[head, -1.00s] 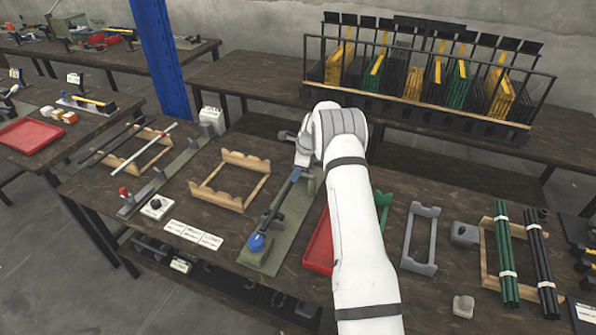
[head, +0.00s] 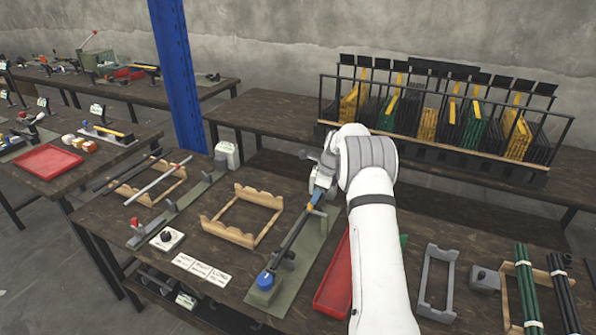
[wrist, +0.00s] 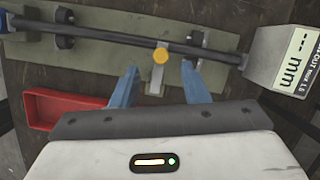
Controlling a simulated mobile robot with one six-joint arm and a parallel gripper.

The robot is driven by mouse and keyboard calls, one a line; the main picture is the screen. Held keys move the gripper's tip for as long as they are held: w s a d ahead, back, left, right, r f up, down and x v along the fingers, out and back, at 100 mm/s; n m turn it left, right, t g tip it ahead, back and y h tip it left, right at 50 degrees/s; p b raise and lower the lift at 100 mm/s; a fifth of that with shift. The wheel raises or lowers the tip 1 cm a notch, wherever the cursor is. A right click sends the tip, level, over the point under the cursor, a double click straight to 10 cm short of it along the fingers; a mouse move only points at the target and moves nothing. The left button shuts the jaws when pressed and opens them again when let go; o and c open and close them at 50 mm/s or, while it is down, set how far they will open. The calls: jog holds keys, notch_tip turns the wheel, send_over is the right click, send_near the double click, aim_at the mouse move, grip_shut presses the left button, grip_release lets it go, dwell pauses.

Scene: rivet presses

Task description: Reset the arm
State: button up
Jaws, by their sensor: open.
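My arm reaches from the bottom of the head view to a bench fixture with a grey-green base plate (head: 290,275). A dark rod (head: 290,238) lies along this fixture, with a blue knob (head: 265,281) at its near end. In the wrist view the rod (wrist: 110,33) crosses the top, resting on black supports, with a yellow knob (wrist: 160,56) near its middle. My gripper (wrist: 159,72) is open, its two blue fingers apart and nothing held between them. The fingers point toward the rod on either side of the yellow knob.
A grey measuring box (wrist: 285,62) marked MM stands at the rod's right end in the wrist view. A red tray (head: 332,285) lies right of the fixture, a wooden cradle (head: 228,234) left. Beyond are a blue post (head: 178,80) and a rack of coloured parts (head: 440,150).

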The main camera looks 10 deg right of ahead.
jog(key=s+a+r+n+h, duration=0.1)
jog(key=s+a+r+n, duration=0.35)
jog(key=s+r, duration=0.5)
jog(key=s+a+r+n+h, duration=0.1)
jog(key=s+a+r+n, duration=0.2)
jog(key=s+r+n, duration=0.45)
jog(key=s+a+r+n+t, duration=0.1)
jog(key=s+n, duration=0.4)
jog(key=s, duration=0.9)
jog(key=s+a+r+n+h, duration=0.1)
jog(key=s+n, duration=0.4)
jog(key=s, duration=1)
jog(key=shift+a+r+n+t, duration=0.3)
jog(key=shift+a+r+t, duration=0.15)
jog(key=shift+r, duration=0.35)
